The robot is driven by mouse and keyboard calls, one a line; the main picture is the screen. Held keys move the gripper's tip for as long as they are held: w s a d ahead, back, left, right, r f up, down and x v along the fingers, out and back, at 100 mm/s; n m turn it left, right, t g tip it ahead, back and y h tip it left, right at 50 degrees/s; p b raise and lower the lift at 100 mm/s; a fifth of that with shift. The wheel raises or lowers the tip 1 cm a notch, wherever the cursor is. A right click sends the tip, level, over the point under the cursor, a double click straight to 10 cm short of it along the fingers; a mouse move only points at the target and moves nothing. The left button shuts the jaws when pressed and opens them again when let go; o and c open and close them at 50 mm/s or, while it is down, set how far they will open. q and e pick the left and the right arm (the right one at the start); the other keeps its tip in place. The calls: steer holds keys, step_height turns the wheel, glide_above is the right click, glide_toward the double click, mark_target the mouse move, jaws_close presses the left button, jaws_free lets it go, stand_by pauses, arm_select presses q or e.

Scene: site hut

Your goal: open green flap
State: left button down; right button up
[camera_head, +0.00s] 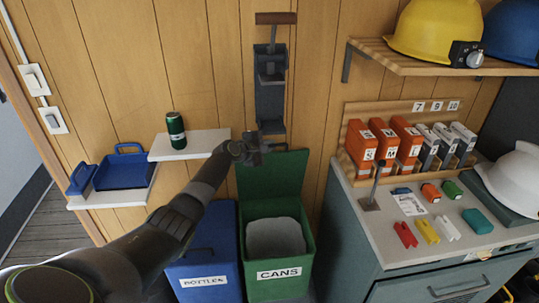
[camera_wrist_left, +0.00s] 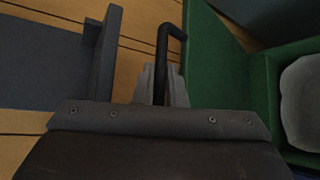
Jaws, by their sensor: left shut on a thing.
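The green flap (camera_head: 275,178) stands raised at the back of the green bin (camera_head: 267,288) labelled CANS. The bin's mouth is uncovered and shows a grey-white liner (camera_head: 275,238) inside. My left gripper (camera_head: 254,151) is at the flap's upper left edge. In the left wrist view its fingers (camera_wrist_left: 160,84) are shut on a black bent bar handle (camera_wrist_left: 169,31), beside the green flap (camera_wrist_left: 215,60). The liner also shows there (camera_wrist_left: 302,100). My right gripper is in neither view.
A blue bin (camera_head: 205,270) labelled BOTTLES stands left of the green bin, partly behind my left arm. A green can (camera_head: 176,130) stands on a white shelf (camera_head: 190,146). A grey wall-mounted device (camera_head: 270,90) is above the flap. A cabinet (camera_head: 430,260) is close on the right.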

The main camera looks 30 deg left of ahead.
arm_select(q)
steer(key=shift+w+a, duration=0.1)
steer(key=shift+w, duration=0.05)
steer(key=c, duration=1.5)
jaws_free()
steer(key=shift+s, duration=0.2)
steer(key=shift+s+a+r+p, duration=0.1)
steer(key=shift+s+p, duration=0.2)
steer(key=shift+s, duration=0.1)
steer(key=v, duration=1.6)
steer(key=shift+s+a+r, duration=0.1)
steer(key=shift+r, duration=0.2)
